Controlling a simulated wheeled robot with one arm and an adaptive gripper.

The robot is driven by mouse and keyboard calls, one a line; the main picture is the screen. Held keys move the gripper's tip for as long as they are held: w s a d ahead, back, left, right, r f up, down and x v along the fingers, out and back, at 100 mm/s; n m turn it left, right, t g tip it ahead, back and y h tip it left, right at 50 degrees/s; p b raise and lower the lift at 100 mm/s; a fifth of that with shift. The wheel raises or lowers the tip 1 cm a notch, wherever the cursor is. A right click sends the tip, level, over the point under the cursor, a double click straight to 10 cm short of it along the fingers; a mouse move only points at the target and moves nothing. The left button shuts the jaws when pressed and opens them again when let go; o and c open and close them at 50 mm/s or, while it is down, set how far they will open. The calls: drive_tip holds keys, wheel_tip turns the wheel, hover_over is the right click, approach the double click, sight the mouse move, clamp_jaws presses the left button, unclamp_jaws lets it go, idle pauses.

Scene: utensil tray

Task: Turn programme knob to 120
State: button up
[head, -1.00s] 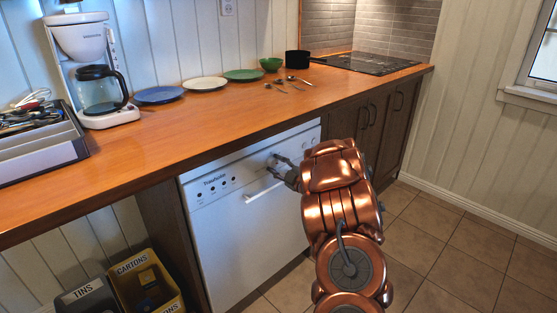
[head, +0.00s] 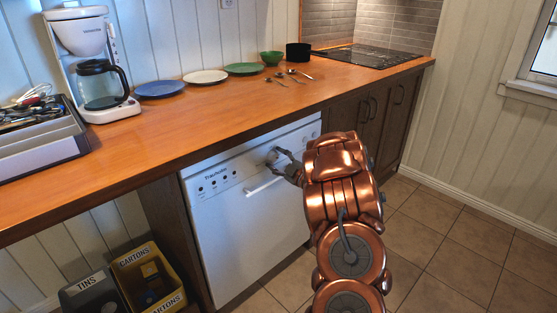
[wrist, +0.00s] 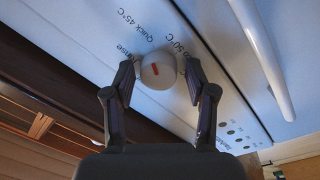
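The programme knob (wrist: 158,71) is a round pale knob with a red mark, on the white dishwasher's front panel. The wrist view shows printed labels around it, including "Quick 45°C" and what reads as "Eco 50°C"; I see no 120 label. My gripper (wrist: 160,72) is open, with one dark finger on each side of the knob. A gap shows at the right finger; the left fingertip is very near the knob, and I cannot tell whether it touches. In the head view, my gripper (head: 283,162) is at the right part of the dishwasher panel (head: 235,165).
The dishwasher's bar handle (wrist: 262,55) runs close beside the knob. The wooden worktop (head: 200,120) overhangs above, with plates, spoons and a coffee maker (head: 92,65) on it. Bins (head: 145,280) stand at the lower left. The floor at right is clear.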

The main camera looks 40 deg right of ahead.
drive_tip(key=shift+o, duration=0.3)
drive_tip(key=shift+s, duration=0.2)
drive_tip(key=s, duration=1.1)
drive_tip(key=shift+s+a+f, duration=0.3)
drive_tip(key=shift+s+f, duration=0.05)
